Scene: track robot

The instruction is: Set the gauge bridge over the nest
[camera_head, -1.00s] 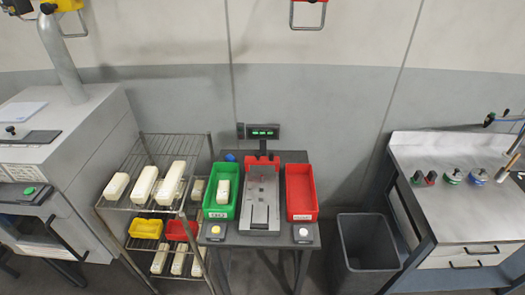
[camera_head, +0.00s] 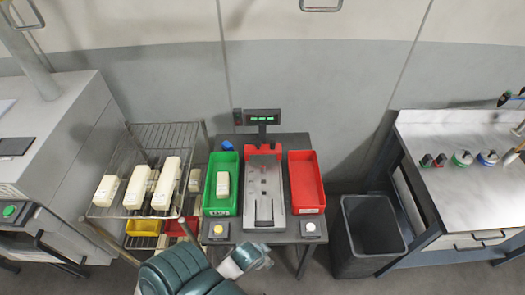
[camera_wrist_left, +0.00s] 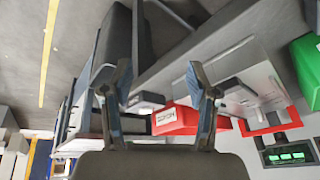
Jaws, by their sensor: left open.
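A metal gauge fixture (camera_head: 264,190) with a red rear bracket (camera_head: 264,150) stands on the dark bench between two bins. I cannot tell which part is the gauge bridge or the nest. The fixture also shows, upside down, in the left wrist view (camera_wrist_left: 245,75), with the red bracket (camera_wrist_left: 272,125). My left arm comes in at the bottom of the head view, its end (camera_head: 245,259) in front of the bench. In the left wrist view my left gripper (camera_wrist_left: 160,85) is open, with nothing between its fingers. My right gripper is not in view.
A green bin (camera_head: 234,170) holding a white block (camera_head: 222,184) stands left of the fixture, an empty red bin (camera_head: 307,183) right. A lit display (camera_head: 262,117) stands behind. A wire rack (camera_head: 172,134) is left; a grey waste bin (camera_head: 347,240) and workbench (camera_head: 455,150) are right.

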